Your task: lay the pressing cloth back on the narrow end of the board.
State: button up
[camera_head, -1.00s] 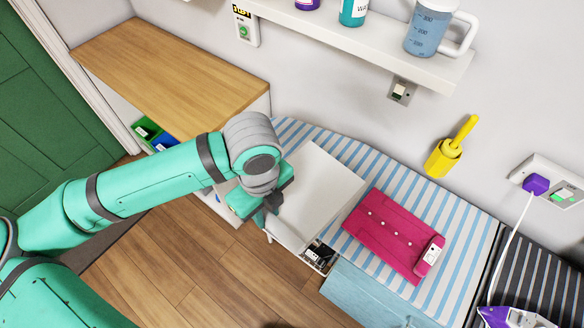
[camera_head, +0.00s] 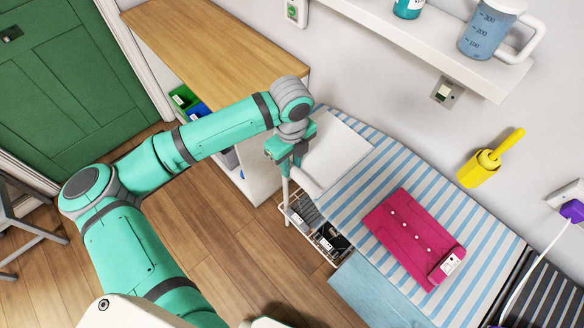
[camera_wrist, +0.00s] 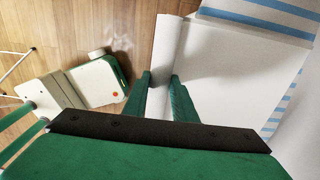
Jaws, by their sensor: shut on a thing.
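The white pressing cloth (camera_head: 337,152) lies over the narrow left end of the blue-and-white striped board (camera_head: 378,172). Its near edge is curled up at my gripper and hangs at the board's near side. My gripper (camera_head: 298,162) is at that edge, shut on the cloth. In the wrist view, my two green fingers (camera_wrist: 162,88) pinch the folded edge of the cloth (camera_wrist: 240,72), which spreads right over the stripes. The fingertips are partly hidden in the head view.
A folded pink shirt (camera_head: 414,236) lies mid-board. A wire basket (camera_head: 316,229) with dark items hangs below the near edge. A wooden-topped cabinet (camera_head: 215,50) stands at the left. A shelf (camera_head: 420,45) and a yellow holder (camera_head: 480,168) are on the wall.

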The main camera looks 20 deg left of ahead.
jog(key=shift+w+f, duration=0.3)
jog(key=shift+f, duration=0.1)
jog(key=shift+w+a+f, duration=0.1)
jog(key=shift+w+f, duration=0.1)
jog(key=shift+f, duration=0.75)
jog(key=shift+w+a+f, duration=0.1)
jog(key=shift+w+f, duration=0.05)
jog(key=shift+f, duration=0.85)
jog(key=o, duration=1)
jog(key=shift+o, duration=0.2)
